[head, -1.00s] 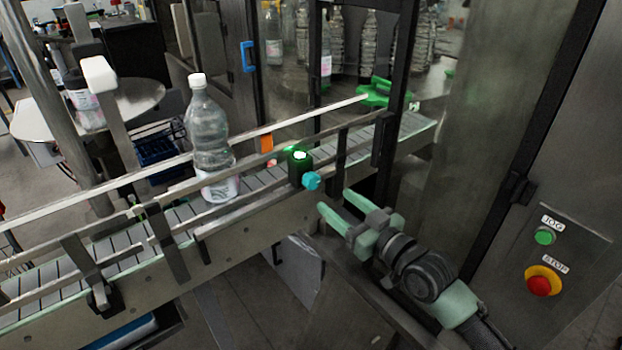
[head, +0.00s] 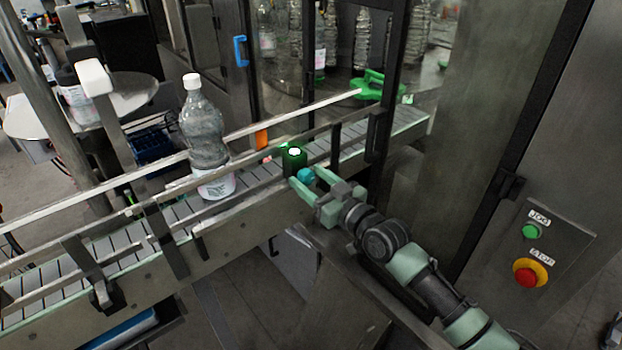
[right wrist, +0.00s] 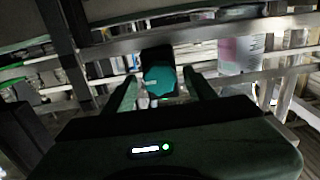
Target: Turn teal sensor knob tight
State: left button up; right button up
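The teal knob (head: 306,175) sits on the front of the black sensor block (head: 294,158), which is mounted at the conveyor rail and has a lit green top. My right gripper (head: 309,184) is at the knob with its two fingers apart. In the right wrist view the teal knob (right wrist: 159,83) shows ahead, between and a little beyond the tips of the open right gripper (right wrist: 160,86). I see a gap on both sides of the knob there. My left gripper does not show.
A clear bottle (head: 205,140) with a white cap stands on the conveyor (head: 120,240), left of the sensor. Metal guide rails run along the belt. A panel (head: 545,245) with a green JOG button (head: 530,231) and a red STOP button (head: 525,277) stands at the right.

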grip_shut()
